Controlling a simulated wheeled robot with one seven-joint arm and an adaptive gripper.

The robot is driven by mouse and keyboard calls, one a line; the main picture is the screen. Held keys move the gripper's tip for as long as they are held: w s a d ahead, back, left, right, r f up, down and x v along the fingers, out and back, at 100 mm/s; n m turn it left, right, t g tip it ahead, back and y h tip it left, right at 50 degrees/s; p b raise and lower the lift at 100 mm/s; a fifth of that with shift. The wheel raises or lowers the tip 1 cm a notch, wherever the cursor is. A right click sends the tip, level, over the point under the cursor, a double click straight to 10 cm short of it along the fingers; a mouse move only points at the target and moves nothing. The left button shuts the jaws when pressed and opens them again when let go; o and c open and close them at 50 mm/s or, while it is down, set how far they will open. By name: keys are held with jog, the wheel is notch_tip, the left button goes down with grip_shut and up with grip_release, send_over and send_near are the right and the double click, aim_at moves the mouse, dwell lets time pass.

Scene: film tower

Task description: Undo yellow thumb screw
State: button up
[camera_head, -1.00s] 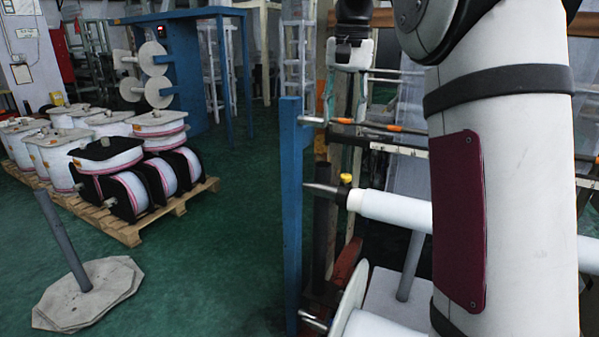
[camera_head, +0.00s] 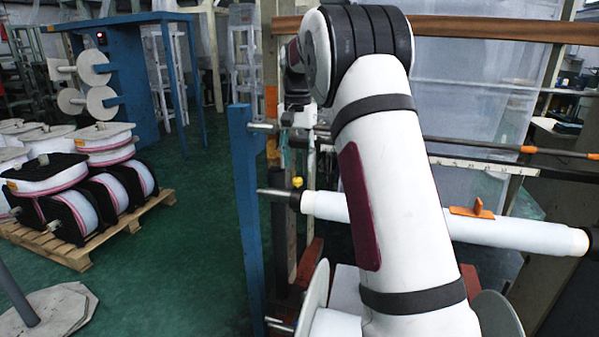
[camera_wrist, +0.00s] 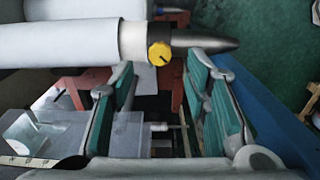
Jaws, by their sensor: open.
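The yellow thumb screw (camera_wrist: 159,53) sits on a dark collar beside the pointed metal shaft end (camera_wrist: 205,41) in the wrist view. It also shows as a small yellow knob (camera_head: 297,182) in the head view, at the left end of the white film roll (camera_head: 470,231). My gripper (camera_wrist: 160,75) is open, with its two green-padded fingers apart and nothing between them. In the wrist view the screw lies just beyond the fingertips, roughly midway between them. In the head view my arm hides part of the roll; the gripper is small and unclear there.
A blue post (camera_head: 246,210) stands at the shaft's left end. An orange clip (camera_head: 471,209) sits on the roll. A black rod (camera_head: 510,149) runs behind and above the roll. A pallet (camera_head: 90,243) of spools stands at left, with green floor between.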

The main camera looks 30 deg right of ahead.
aim_at(297, 179)
jog(key=shift+f+p, duration=0.45)
jog(key=shift+f, duration=1.95)
grip_shut()
